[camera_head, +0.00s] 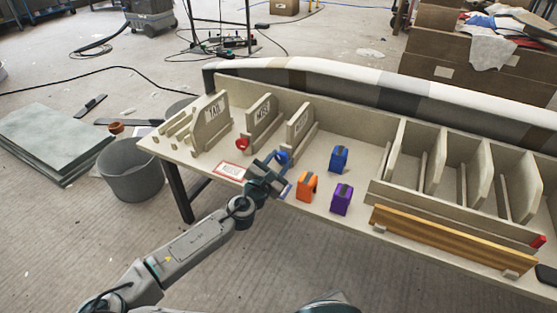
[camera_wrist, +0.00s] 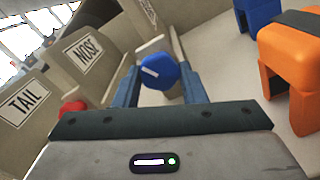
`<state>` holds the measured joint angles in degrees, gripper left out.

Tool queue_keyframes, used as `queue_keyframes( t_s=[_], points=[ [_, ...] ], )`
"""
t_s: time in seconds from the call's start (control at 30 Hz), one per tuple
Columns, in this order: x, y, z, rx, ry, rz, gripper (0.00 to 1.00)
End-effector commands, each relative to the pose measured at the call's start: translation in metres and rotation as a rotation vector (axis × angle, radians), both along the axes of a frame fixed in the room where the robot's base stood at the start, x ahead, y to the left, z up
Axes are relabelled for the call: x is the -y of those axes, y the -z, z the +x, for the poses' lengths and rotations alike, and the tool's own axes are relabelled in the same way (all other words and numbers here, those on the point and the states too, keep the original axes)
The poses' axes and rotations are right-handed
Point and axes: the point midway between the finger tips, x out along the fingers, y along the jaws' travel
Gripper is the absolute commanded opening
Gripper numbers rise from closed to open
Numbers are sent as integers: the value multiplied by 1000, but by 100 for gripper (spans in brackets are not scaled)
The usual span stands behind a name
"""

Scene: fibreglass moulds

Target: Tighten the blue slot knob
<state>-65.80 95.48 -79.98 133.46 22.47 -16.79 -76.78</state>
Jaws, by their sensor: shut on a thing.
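The blue slot knob (camera_wrist: 160,72) is a round blue knob with a white mark on its face. It sits between the two fingers of my gripper (camera_wrist: 159,84) in the wrist view, and the gripper is shut on it. In the head view the blue knob (camera_head: 282,157) shows at the front of the third upright slot panel (camera_head: 298,122), partly covered by my gripper (camera_head: 273,168). The label on that panel is too small to read.
A red knob (camera_head: 242,144) is at the NOSE panel (camera_head: 263,115), left of my gripper; the TAIL panel (camera_head: 212,122) is further left. Blue (camera_head: 339,158), orange (camera_head: 307,186) and purple (camera_head: 342,199) blocks stand close on the right. A red-edged card (camera_head: 231,171) lies left.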

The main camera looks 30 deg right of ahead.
Motion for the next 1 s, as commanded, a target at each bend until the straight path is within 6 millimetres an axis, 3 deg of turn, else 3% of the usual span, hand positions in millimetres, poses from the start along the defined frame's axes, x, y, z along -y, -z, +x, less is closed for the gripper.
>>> queue_keyframes(
  t_s=[0.73,0.77,0.8,1.0],
  points=[
    [0,1,-1,80,3,64,14],
    [0,1,-1,80,3,64,46],
    [0,1,-1,80,3,64,57],
    [0,0,0,80,2,63,59]
  ],
)
